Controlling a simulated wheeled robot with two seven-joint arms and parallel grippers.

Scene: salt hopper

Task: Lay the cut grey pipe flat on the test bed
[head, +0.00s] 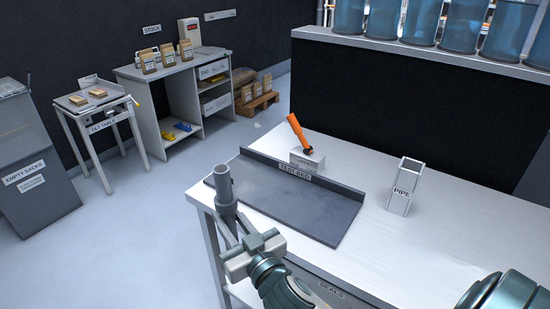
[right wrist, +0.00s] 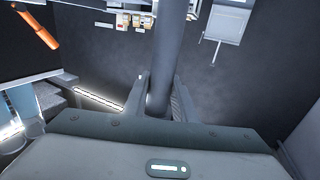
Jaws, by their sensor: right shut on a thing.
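The cut grey pipe (head: 224,188) stands about upright in my right gripper (head: 232,230), at the left front corner of the test bed in the head view. In the right wrist view the pipe (right wrist: 172,45) rises between the two fingers (right wrist: 160,100), which are shut on it. The test bed (head: 300,207) is a dark grey tray with a raised, labelled back wall, and its surface is bare. The pipe's lower end is hidden behind the gripper, so I cannot tell whether it touches anything. My left gripper is not in view.
A white open-topped holder marked PIPE (head: 402,190) stands right of the bed. An orange-handled tool (head: 298,131) sits in a white block (head: 306,160) behind the bed's back wall. The white bench top (head: 460,220) is clear at the right. Blue containers (head: 425,20) line the shelf above.

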